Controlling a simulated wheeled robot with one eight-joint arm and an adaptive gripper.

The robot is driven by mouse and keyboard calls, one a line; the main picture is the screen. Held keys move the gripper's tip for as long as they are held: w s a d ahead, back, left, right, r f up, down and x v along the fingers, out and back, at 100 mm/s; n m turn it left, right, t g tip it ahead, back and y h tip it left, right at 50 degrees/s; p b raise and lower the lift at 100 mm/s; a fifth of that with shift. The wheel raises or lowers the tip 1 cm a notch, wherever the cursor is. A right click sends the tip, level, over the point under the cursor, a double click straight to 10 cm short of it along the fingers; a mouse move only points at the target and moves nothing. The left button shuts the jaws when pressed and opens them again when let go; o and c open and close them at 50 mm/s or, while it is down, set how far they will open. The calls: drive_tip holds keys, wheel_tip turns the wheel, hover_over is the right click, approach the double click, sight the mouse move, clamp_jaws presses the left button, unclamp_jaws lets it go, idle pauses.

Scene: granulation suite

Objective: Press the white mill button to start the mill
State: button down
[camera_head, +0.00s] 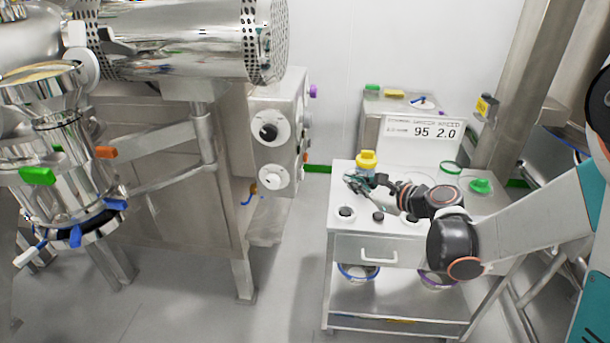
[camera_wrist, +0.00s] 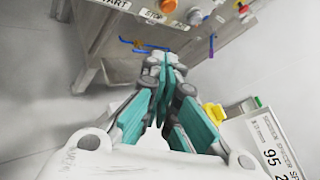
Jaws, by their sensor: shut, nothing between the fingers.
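My gripper (camera_head: 356,183) is shut and empty above the left part of the steel cart's top, in front of a yellow-capped item. In the wrist view its teal fingers (camera_wrist: 164,66) point up the picture toward a steel cabinet with labels reading START and STOP (camera_wrist: 152,15). A white round control (camera_wrist: 193,16) sits on that cabinet, right of an orange one. In the head view the mill's control box (camera_head: 282,115) carries white round dials. I cannot tell for sure which control is the white mill button. The gripper is apart from the box, to its right.
The steel cart (camera_head: 350,249) has a sign reading 95 2.0 (camera_head: 432,133) and a yellow-capped item (camera_head: 366,160). A blue bent handle (camera_wrist: 145,46) juts from the cabinet near my fingertips in the wrist view. Floor is clear between box and cart.

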sight(301, 175)
drive_tip(key=a, duration=0.8)
drive_tip(key=shift+w+a, duration=0.15)
drive_tip(key=shift+a, duration=0.1)
drive_tip(key=shift+a, duration=0.1)
idle(1.2)
drive_tip(key=shift+a, duration=0.35)
